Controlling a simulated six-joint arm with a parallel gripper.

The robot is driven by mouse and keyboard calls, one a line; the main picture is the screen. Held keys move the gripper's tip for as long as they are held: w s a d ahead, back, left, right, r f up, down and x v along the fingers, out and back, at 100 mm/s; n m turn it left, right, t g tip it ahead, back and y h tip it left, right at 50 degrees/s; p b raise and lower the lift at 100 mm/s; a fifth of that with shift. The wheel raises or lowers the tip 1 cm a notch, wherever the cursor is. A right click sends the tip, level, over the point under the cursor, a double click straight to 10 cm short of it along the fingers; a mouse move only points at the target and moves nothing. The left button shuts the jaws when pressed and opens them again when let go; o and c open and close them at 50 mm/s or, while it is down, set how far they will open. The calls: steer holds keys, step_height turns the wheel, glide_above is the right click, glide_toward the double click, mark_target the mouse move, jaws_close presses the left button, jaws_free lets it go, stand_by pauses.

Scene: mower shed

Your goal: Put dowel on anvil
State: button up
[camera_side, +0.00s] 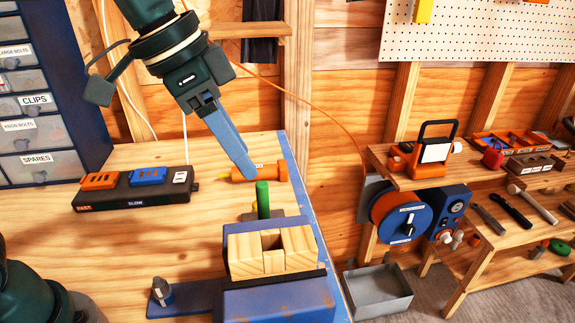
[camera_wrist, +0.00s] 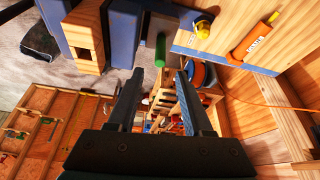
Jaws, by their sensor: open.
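The green dowel (camera_side: 262,198) stands upright at the back of the blue vise (camera_side: 275,303), behind its wooden blocks. A grey flat part of the vise, which looks like the anvil (camera_side: 278,214), shows around the dowel's foot; its exact contact is partly hidden by the blue jaw. In the wrist view the dowel (camera_wrist: 160,50) lies beyond and between the fingertips. My gripper (camera_side: 246,170) is above and slightly left of the dowel, apart from it. In the wrist view my gripper (camera_wrist: 156,78) is open and empty.
An orange-handled tool (camera_side: 259,172) lies behind the dowel, close to my fingertips. Left is a black switch box (camera_side: 130,190). Wooden blocks (camera_side: 295,245) sit in the vise. A grey bin (camera_side: 378,290) stands right of the bench edge. Bench space left of the vise is clear.

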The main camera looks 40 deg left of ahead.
steer(key=v, duration=0.5)
steer(key=s+a+f+n+t+y, duration=0.1)
steer(key=s+a+f+n+y, duration=0.1)
steer(key=s+a+f+n, duration=0.5)
steer(key=s+f, duration=0.3)
steer(key=shift+a+f+t+y, duration=0.4)
